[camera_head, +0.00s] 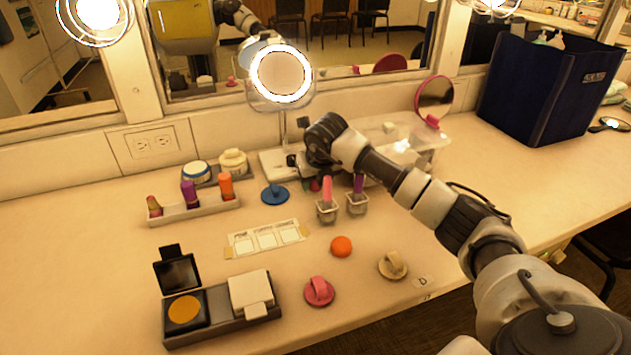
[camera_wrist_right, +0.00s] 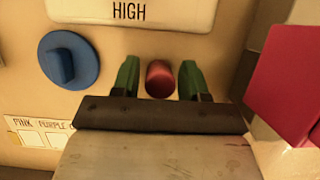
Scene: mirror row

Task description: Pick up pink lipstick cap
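My right gripper (camera_head: 308,170) reaches down to the counter in front of the round lit mirror. In the right wrist view its two green fingers (camera_wrist_right: 158,76) are open, one on each side of a small reddish-pink cylinder (camera_wrist_right: 160,80) that looks like the lipstick cap. A gap shows on both sides of it. In the head view the cylinder (camera_head: 314,185) is partly hidden. A pink lipstick (camera_head: 327,190) and a purple lipstick (camera_head: 358,184) stand in clear holders close by. My left gripper is not in view.
A blue knobbed disc (camera_head: 275,194) lies left of the gripper. A tray (camera_head: 196,209) holds several lipsticks. A large pinkish-red shape (camera_wrist_right: 290,85) is close at the wrist view's right.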

